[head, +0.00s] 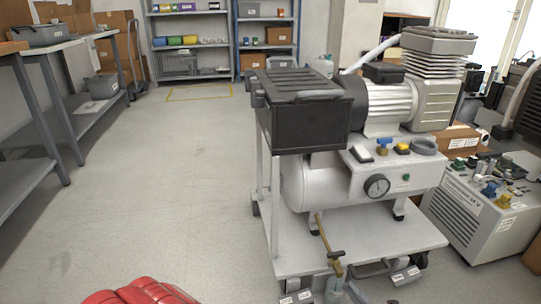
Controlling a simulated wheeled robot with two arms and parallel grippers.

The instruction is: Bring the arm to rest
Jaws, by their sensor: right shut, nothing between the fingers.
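My left gripper is not in view.
A dental compressor with a white tank (310,182) and black box (300,112) stands on a white cart (390,238). Another white unit (478,222) is at right. A ridged red thing (140,292) is at the bottom edge. Floor (165,170) at left is clear beside the benches (62,48).

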